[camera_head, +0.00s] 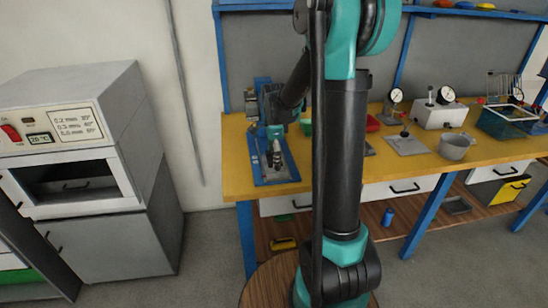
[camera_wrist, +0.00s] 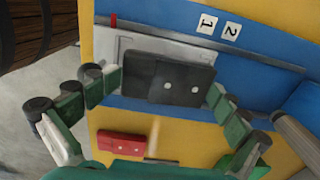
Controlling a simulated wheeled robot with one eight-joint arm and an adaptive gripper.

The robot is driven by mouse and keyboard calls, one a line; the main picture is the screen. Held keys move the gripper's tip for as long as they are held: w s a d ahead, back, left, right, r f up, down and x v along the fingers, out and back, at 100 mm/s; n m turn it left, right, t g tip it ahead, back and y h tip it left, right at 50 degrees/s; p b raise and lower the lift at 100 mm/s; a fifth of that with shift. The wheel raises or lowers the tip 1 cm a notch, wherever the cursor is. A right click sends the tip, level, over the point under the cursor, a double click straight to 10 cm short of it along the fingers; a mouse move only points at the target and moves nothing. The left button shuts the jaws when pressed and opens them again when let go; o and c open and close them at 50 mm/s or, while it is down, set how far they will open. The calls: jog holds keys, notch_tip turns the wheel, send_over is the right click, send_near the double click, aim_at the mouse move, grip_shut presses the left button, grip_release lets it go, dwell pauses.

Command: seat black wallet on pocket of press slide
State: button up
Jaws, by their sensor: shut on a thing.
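My gripper (camera_wrist: 163,84) is shut on the black wallet (camera_wrist: 170,76), one green finger at each end of it. The wallet is dark, flat and rectangular, with two light round dots on its face. It is over the light grey press slide (camera_wrist: 112,47) on the blue press base (camera_wrist: 262,82). The wallet covers much of the slide, so the pocket is hidden and I cannot tell whether they touch. In the head view my gripper (camera_head: 275,138) is low over the blue press (camera_head: 272,178); the wallet cannot be made out there.
A red block (camera_wrist: 122,145) lies on the yellow bench beside the press. A green thing (camera_wrist: 248,160) is near the right finger. Gauges (camera_head: 396,96), a grey pot (camera_head: 455,147) and a dark bin (camera_head: 503,122) stand farther right. A grey oven (camera_head: 85,150) stands left.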

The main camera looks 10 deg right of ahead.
jog(key=shift+s+f, duration=0.25)
jog(key=shift+s, duration=0.2)
jog(key=o, duration=1.3)
jog(key=shift+o, duration=0.2)
notch_tip(320, 180, up, 12)
jog(key=shift+w+r, duration=0.25)
jog(key=shift+w, duration=0.15)
